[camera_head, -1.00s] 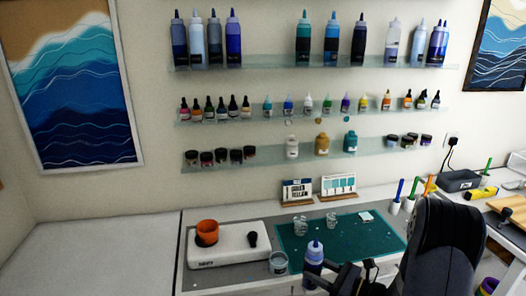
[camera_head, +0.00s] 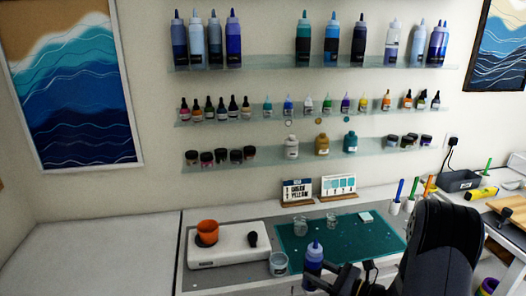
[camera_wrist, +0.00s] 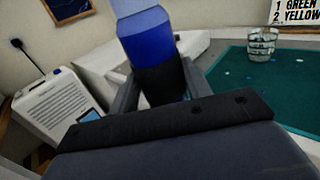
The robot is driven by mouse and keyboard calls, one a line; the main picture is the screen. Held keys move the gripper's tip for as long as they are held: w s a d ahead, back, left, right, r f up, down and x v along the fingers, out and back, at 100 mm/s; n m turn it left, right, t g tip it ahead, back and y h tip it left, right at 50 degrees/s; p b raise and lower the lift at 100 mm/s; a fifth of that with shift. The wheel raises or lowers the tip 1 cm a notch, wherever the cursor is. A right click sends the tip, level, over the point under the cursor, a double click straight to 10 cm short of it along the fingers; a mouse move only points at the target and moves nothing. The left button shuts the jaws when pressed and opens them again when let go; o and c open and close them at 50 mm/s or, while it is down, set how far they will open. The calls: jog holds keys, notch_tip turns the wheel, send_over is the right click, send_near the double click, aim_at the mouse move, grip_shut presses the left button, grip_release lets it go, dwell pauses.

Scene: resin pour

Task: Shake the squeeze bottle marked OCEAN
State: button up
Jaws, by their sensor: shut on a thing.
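A squeeze bottle (camera_head: 314,252) with a blue body and a pale blue cap stands roughly upright at the front of the bench in the head view. My gripper (camera_head: 318,284) is shut on it near its lower part, in front of the green mat. In the wrist view the bottle (camera_wrist: 150,45) rises between my gripper's fingers (camera_wrist: 158,88), its blue upper part above a dark band. I cannot read a label on it in either view, so the OCEAN marking is not visible.
A clear cup (camera_head: 278,264) stands just left of the bottle. The green mat (camera_head: 355,243) holds small clear cups (camera_head: 301,225). Shelves of bottles (camera_head: 310,62) line the wall behind.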

jog(key=f, duration=0.6)
jog(key=shift+w+d+f, duration=0.1)
jog(key=shift+w+f, duration=0.05)
jog(key=shift+w, duration=0.05)
jog(key=r, duration=0.6)
jog(key=shift+s+r, duration=0.2)
jog(key=shift+r, duration=0.15)
jog(key=f, duration=0.6)
jog(key=shift+w+f, duration=0.25)
jog(key=shift+f, duration=0.15)
jog(key=shift+s+r, duration=0.2)
jog(key=shift+r, duration=0.05)
jog(key=shift+w, duration=0.1)
